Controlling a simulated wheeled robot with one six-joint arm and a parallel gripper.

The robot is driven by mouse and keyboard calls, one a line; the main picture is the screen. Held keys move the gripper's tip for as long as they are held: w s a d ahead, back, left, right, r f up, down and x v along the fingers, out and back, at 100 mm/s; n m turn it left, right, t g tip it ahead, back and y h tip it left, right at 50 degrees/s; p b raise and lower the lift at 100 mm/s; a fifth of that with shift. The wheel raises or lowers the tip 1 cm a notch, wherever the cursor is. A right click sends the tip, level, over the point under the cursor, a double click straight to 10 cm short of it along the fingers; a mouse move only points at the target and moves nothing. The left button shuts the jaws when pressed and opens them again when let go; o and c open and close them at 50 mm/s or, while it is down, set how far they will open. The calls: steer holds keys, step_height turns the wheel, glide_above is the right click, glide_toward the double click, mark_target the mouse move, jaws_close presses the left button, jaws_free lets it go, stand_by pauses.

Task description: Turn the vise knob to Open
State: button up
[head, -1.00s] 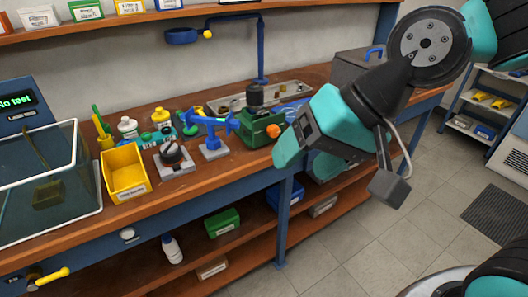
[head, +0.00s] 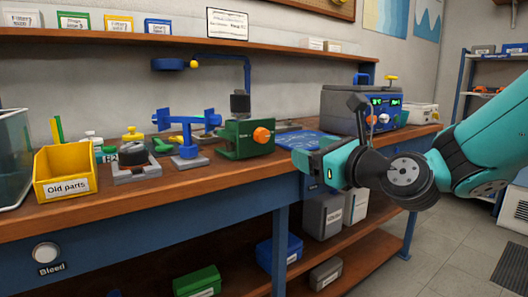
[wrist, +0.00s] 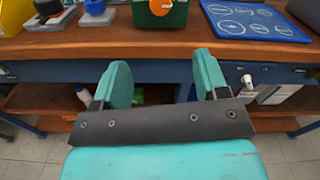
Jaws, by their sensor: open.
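The vise (head: 246,138) is a green block on the bench with an orange knob (head: 263,136) on its front face. A dark cylindrical part (head: 240,103) stands on top of it. In the wrist view the orange knob (wrist: 160,6) is at the top edge, partly cut off, on the green vise body (wrist: 171,18). My gripper (wrist: 158,85) is open and empty, its two teal fingers apart. It is in front of the bench edge, short of the knob and below it. In the head view my gripper (head: 305,162) is right of the vise; its fingertips are hard to make out.
A blue stand (head: 188,135) and a dark round fixture (head: 135,165) are left of the vise. A yellow bin (head: 66,173) is farther left. A blue mat (head: 312,141) and a blue-grey instrument (head: 362,110) are right. The bench edge (wrist: 130,50) lies ahead.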

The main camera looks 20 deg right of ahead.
mark_target(264, 136)
steer(key=p+x, duration=1.6)
steer(key=shift+r+p, duration=0.25)
steer(key=shift+p, duration=0.15)
steer(key=shift+w+a+f+p, duration=0.15)
steer(key=shift+w+f+p, duration=0.1)
steer(key=shift+w+p, duration=0.25)
steer(key=shift+w, duration=0.1)
steer(key=c, duration=0.9)
